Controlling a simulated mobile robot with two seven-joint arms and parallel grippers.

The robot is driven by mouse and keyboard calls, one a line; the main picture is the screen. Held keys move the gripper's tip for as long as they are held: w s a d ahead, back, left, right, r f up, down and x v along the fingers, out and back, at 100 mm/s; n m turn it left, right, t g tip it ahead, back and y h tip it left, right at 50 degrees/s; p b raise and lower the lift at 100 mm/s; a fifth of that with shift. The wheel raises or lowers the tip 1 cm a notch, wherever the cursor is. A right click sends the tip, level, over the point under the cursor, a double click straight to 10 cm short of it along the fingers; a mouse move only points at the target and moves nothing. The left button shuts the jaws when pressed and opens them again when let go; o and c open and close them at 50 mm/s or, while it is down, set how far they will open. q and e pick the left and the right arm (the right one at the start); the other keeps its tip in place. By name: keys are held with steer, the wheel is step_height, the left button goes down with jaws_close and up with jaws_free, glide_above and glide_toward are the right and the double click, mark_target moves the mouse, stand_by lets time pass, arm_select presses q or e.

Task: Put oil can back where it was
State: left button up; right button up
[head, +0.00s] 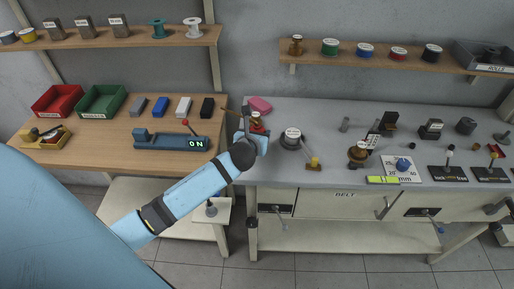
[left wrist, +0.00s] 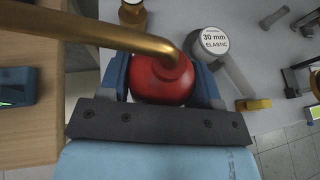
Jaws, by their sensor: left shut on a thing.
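The oil can (left wrist: 163,82) has a red rounded body and a long brass spout that reaches across to the left in the left wrist view. In the head view a little of its red body (head: 256,126) shows at the left edge of the grey bench. My left gripper (left wrist: 162,88) is shut on the can's body, with one blue finger on each side; it also shows in the head view (head: 257,135). The can's underside is hidden, so I cannot tell whether it touches the bench. My right gripper is not in view.
A round "30 mm ELASTIC" piece (left wrist: 214,43) stands close right of the can. A blue device reading "ON" (head: 172,142) is on the wooden table to the left.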

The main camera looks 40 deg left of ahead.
arm_select(q)
step_height(320, 180, down, 5)
steer(key=shift+f, duration=0.35)
steer(key=shift+f, duration=0.1)
steer(key=o, duration=0.9)
steer(key=shift+c, duration=0.2)
